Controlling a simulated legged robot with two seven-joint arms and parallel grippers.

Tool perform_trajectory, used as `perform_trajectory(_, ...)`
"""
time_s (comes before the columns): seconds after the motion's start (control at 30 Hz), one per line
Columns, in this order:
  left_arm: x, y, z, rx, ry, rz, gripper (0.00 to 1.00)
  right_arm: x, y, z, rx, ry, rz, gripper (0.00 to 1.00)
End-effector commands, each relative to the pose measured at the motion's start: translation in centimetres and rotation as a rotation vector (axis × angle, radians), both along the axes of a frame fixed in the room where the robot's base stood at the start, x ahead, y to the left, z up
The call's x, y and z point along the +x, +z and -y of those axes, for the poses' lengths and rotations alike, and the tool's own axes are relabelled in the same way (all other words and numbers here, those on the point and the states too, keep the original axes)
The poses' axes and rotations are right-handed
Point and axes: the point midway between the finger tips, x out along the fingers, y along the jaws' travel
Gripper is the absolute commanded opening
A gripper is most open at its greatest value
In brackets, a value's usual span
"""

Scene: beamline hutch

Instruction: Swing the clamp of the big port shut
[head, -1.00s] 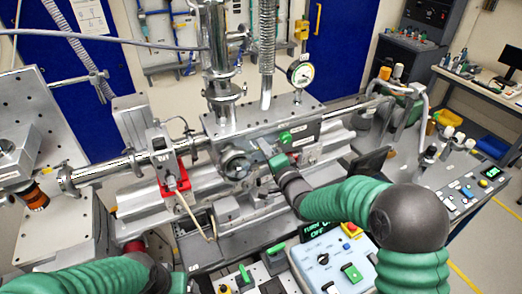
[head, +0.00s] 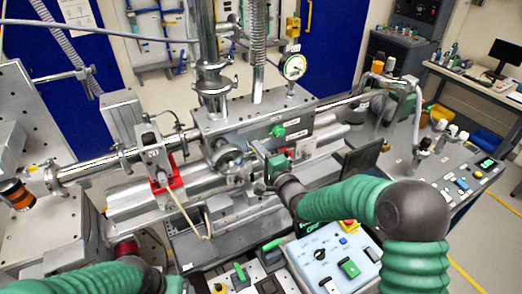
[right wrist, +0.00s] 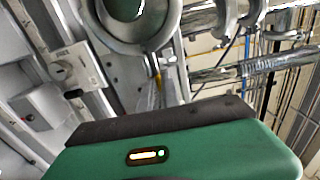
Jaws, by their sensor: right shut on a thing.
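The big port (head: 228,156) is a round metal flange with a window on the front of the steel chamber. It shows large at the top of the right wrist view (right wrist: 138,18), with a greenish centre. My right gripper (head: 259,149) is just right of the port, its jaws toward the chamber front. It is shut on a small part there, apparently the port's clamp, which the gripper mostly hides. In the right wrist view the green gripper body (right wrist: 180,155) fills the bottom and hides the grip. My left arm enters at the lower left; its jaws cannot be made out.
A pressure gauge (head: 292,66) stands on the chamber top (head: 240,111). A red bracket (head: 167,182) is left of the port. A control box (head: 335,262) with buttons is below my right forearm. A dark screen (head: 363,157) stands to its right.

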Motion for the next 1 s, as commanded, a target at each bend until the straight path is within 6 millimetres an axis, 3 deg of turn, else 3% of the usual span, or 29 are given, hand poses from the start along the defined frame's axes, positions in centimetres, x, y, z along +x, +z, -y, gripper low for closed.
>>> perform_trajectory(0.03, 0.0, 0.0, 0.0, 0.000, 0.000, 0.000, 0.84, -0.1, 0.1, -0.5, 0.003, 0.008, 0.001, 0.00)
perform_trajectory(0.1, 0.0, 0.0, 0.0, 0.000, 0.000, 0.000, 0.84, -0.1, 0.1, -0.5, 0.003, 0.008, 0.001, 0.13)
perform_trajectory(0.23, 0.0, 0.0, 0.0, 0.000, 0.000, 0.000, 0.84, -0.1, 0.1, -0.4, 0.001, 0.007, 0.001, 0.28)
perform_trajectory(0.57, 0.0, -0.2, 0.0, 0.000, 0.000, 0.000, 0.84, -0.5, 0.0, 0.3, 0.002, 0.002, 0.002, 0.28)
perform_trajectory(0.77, 0.0, -1.3, 0.0, 0.000, 0.000, 0.000, 0.84, -3.9, -0.3, 1.8, 0.000, 0.001, 0.001, 0.28)
perform_trajectory(1.0, 0.0, -2.6, 0.0, 0.000, 0.000, 0.000, 0.84, -10.5, -0.5, 4.3, -0.002, 0.001, -0.003, 0.28)
